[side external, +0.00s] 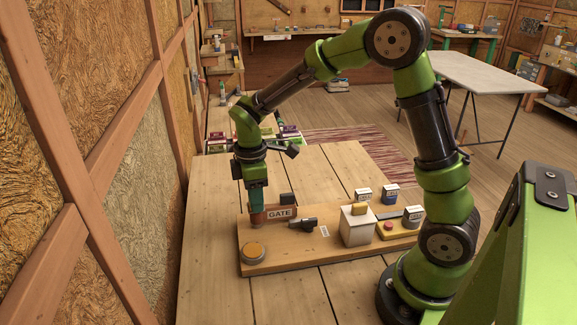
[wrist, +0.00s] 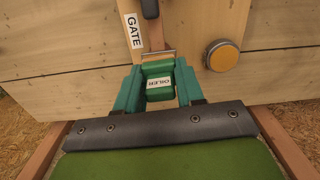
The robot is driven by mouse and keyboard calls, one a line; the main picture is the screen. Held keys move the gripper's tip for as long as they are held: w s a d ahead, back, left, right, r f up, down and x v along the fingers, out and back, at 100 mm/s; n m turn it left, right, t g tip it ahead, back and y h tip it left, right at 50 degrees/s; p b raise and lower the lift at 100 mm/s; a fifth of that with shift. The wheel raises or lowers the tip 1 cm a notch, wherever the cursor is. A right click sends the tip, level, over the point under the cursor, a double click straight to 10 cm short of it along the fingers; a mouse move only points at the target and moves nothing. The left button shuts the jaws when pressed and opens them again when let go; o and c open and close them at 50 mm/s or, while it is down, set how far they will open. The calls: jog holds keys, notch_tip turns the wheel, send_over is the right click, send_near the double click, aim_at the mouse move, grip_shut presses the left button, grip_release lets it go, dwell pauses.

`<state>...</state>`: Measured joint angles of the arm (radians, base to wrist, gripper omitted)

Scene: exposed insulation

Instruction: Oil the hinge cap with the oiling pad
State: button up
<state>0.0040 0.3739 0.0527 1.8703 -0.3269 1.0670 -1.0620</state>
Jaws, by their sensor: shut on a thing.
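My gripper (side external: 257,205) points down over the left part of the wooden board, beside the GATE sign. In the wrist view, its teal fingers (wrist: 159,80) are shut on a green block labelled OILER (wrist: 159,82), which I take to be the oiling pad. A reddish-brown part (side external: 257,219) shows just below the fingers in the side view; I cannot tell whether it belongs to the held block or to the board. A round orange-topped disc with a dark rim (side external: 254,251) sits on the board's front left corner, apart from the gripper, and also shows in the wrist view (wrist: 222,56). Which part is the hinge cap is unclear.
The GATE sign (side external: 281,212) stands right beside the gripper, with a dark latch-like part (side external: 303,223) to its right. A white box with a yellow top (side external: 357,226) and small labelled blocks stand farther right. The bench (side external: 205,230) left of the board is clear.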

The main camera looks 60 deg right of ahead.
jog(key=shift+w+a, duration=1.1)
jog(key=shift+a, duration=0.05)
jog(key=s+d, duration=0.4)
jog(key=shift+s+d+r, duration=0.15)
notch_tip(320, 180, up, 8)
